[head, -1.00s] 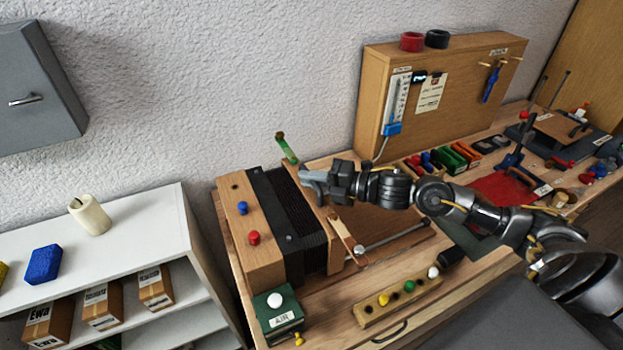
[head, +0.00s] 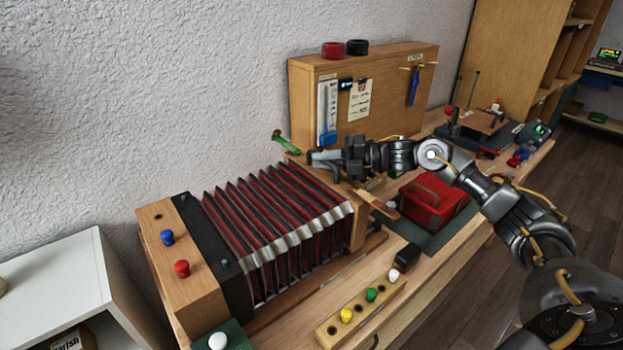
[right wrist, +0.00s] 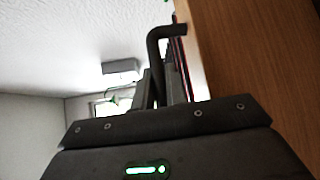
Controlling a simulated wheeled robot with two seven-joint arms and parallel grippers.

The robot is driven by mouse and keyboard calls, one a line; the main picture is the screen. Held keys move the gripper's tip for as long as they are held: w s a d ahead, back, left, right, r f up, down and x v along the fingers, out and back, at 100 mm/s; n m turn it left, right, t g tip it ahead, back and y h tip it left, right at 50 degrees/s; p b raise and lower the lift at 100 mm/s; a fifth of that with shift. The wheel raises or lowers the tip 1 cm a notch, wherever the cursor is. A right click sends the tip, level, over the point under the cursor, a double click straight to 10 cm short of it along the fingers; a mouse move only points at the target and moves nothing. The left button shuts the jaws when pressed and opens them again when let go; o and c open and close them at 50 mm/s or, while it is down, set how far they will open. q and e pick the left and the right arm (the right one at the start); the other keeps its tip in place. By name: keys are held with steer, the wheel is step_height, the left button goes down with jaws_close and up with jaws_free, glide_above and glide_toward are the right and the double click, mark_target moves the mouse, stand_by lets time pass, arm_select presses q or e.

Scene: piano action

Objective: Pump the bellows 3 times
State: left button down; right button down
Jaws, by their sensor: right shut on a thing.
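The bellows (head: 275,225) in the head view is drawn wide open, with red and black pleats and pale edging. Its left end is a wooden block (head: 170,260) with a blue and a red knob; its right end is a wooden board (head: 357,228). My right gripper (head: 318,160) is at the top of that right end board, shut. In the right wrist view a dark bent handle (right wrist: 158,50) stands beside the wooden board (right wrist: 255,60), in front of the gripper body. The exact grip is hard to see. My left gripper is out of view.
A green piece (head: 287,146) sticks up just left of my gripper. Behind stands a wooden panel (head: 300,95) with a gauge. A red box (head: 432,203) lies right of the bellows. A strip of coloured pegs (head: 335,322) lies in front.

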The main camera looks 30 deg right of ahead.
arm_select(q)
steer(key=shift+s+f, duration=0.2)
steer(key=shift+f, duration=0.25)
arm_select(e)
steer(key=shift+w+d, duration=0.2)
steer(key=shift+d, duration=0.9)
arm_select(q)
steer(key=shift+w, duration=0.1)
arm_select(e)
steer(key=c, duration=1.4)
jaws_free()
steer(key=shift+c, duration=0.2)
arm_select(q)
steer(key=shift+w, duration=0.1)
